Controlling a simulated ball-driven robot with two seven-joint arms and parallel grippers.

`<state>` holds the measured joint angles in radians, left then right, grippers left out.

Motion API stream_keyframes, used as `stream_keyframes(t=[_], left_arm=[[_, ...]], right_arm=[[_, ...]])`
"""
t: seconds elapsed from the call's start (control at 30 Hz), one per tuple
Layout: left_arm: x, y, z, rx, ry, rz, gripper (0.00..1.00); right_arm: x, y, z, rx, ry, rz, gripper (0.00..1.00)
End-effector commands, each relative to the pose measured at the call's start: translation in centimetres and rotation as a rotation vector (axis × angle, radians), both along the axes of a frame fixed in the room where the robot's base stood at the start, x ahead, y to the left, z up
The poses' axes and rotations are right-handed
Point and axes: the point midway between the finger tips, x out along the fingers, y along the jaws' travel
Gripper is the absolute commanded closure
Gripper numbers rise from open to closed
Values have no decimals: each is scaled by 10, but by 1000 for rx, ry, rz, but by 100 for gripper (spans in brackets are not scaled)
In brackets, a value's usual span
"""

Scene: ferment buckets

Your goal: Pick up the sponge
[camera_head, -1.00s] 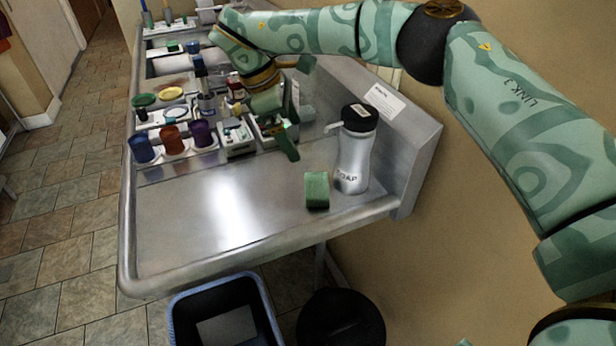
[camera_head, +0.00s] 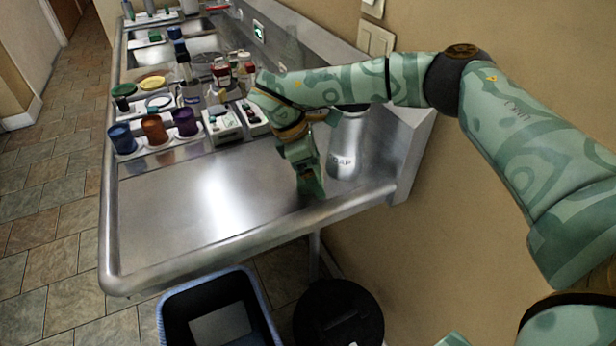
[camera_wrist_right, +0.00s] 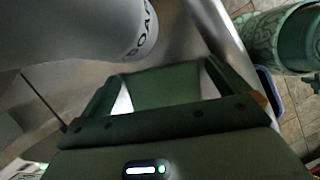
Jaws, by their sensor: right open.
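The green sponge (camera_wrist_right: 165,87) shows in the right wrist view between the two fingers of my right gripper, on the steel counter. In the head view my right gripper (camera_head: 310,182) points down at the counter's front right and hides most or all of the sponge. The right gripper is open, with its fingers on either side of the sponge; I cannot tell whether they touch it. My left gripper is not in view.
The grey soap bottle (camera_head: 344,150) stands close beside the gripper, and also shows in the wrist view (camera_wrist_right: 85,28). Cups (camera_head: 154,130) and boxes stand further back. A bin (camera_head: 215,310) is below the front edge. The counter's left front is clear.

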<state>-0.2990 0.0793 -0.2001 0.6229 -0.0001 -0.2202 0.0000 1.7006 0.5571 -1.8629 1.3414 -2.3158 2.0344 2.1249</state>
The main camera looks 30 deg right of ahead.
Motion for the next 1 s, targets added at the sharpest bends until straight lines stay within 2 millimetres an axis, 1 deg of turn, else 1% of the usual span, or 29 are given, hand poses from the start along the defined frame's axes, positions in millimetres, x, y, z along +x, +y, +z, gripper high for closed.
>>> stream_keyframes(t=[0.03, 0.2, 0.23, 0.27, 0.3, 0.37, 0.4, 0.67, 0.77, 0.87, 1.0], left_arm=[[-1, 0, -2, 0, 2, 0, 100], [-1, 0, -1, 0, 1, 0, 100], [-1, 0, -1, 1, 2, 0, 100], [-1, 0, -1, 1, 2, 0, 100], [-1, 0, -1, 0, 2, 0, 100], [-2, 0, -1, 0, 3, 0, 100], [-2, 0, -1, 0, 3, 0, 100], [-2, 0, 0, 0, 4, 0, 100], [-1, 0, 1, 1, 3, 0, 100], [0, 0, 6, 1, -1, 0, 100], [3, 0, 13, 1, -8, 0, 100]], right_arm=[[0, -1, -4, 0, 0, 0, 0], [0, -2, -3, 0, -2, -1, 0], [0, -2, -3, 0, -2, -1, 3], [0, -1, -3, 0, -2, -1, 11], [0, -1, -3, 0, -2, -1, 22], [0, -1, -3, 0, -2, -1, 39], [0, -1, -3, 0, -2, -1, 42], [0, -1, -3, 0, -2, -1, 42], [0, 1, 0, 0, -2, 0, 42], [0, 7, 8, 1, -3, 1, 42], [0, 7, 29, 0, -5, -3, 42]])
